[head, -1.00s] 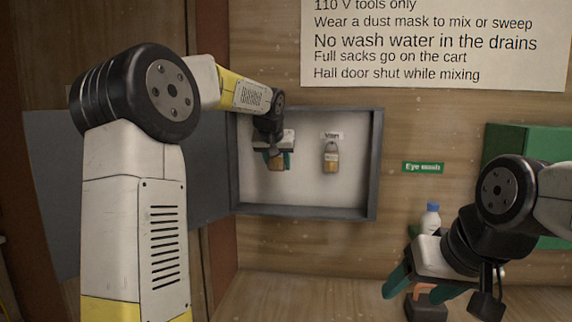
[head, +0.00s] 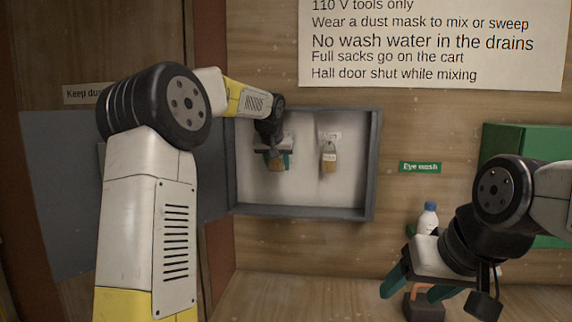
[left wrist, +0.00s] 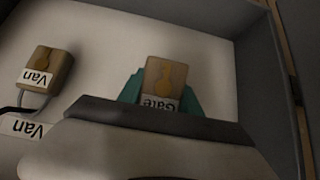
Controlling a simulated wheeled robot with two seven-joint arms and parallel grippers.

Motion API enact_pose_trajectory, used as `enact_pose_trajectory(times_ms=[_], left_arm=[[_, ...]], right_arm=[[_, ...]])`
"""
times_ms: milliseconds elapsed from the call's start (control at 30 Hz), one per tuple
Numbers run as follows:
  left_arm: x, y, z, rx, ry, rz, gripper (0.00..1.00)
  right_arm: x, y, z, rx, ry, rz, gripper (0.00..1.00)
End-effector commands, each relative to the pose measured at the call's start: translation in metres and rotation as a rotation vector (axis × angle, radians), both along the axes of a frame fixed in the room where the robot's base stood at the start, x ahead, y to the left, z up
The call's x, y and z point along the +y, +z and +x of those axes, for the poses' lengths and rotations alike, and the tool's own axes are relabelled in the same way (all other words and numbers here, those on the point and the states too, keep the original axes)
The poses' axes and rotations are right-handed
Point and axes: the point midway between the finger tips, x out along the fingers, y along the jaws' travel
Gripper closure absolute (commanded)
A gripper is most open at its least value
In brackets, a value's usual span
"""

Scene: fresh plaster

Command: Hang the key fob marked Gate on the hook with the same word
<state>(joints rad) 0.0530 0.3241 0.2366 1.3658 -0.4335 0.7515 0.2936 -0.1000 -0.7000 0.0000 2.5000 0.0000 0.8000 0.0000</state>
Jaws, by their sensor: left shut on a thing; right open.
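The key fob marked Gate (left wrist: 165,75), a wooden tag with a white label, is held in my left gripper (left wrist: 162,95). Its word reads upside down in the left wrist view. In the head view the fob (head: 277,165) is in front of the pale back of the open grey cabinet (head: 372,165), with my left gripper (head: 274,158) shut on it. The hook behind it and any label there are hidden by my gripper. A second fob, marked Van (head: 328,160), hangs to the right under a Van label. My right gripper (head: 414,290) is open, low at the right.
The cabinet's raised frame surrounds both fobs. A white bottle with a blue cap (head: 428,218) and a green box (head: 515,142) stand at the right. A dark object with an orange part (head: 424,310) is by my right gripper. The wooden counter (head: 290,295) below the cabinet looks clear.

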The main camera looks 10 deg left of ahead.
Motion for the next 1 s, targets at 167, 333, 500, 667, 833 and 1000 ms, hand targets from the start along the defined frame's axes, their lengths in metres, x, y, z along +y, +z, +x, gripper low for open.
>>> enact_pose_trajectory(times_ms=[167, 333, 500, 667, 833, 1000], left_arm=[[0.000, 0.000, 0.000, 0.000, 0.000, 0.000, 0.99], [0.000, 0.000, 0.000, 0.000, 0.000, 0.000, 0.99], [0.000, 0.000, 0.000, 0.000, 0.000, 0.000, 0.33], [0.000, 0.000, 0.000, 0.000, 0.000, 0.000, 0.33], [0.000, 0.001, -0.001, 0.000, 0.000, 0.000, 0.33], [0.000, 0.017, -0.015, -0.002, 0.000, 0.000, 0.33]], right_arm=[[0.000, 0.000, 0.000, 0.000, 0.000, 0.000, 0.33], [0.000, 0.000, 0.000, 0.000, 0.000, 0.000, 0.33], [0.000, 0.000, 0.000, 0.000, 0.000, 0.000, 0.33], [0.000, 0.000, 0.000, 0.000, 0.000, 0.000, 0.33], [0.000, 0.000, 0.000, 0.000, 0.000, 0.000, 0.33], [0.000, 0.000, 0.000, 0.000, 0.000, 0.000, 0.33]])
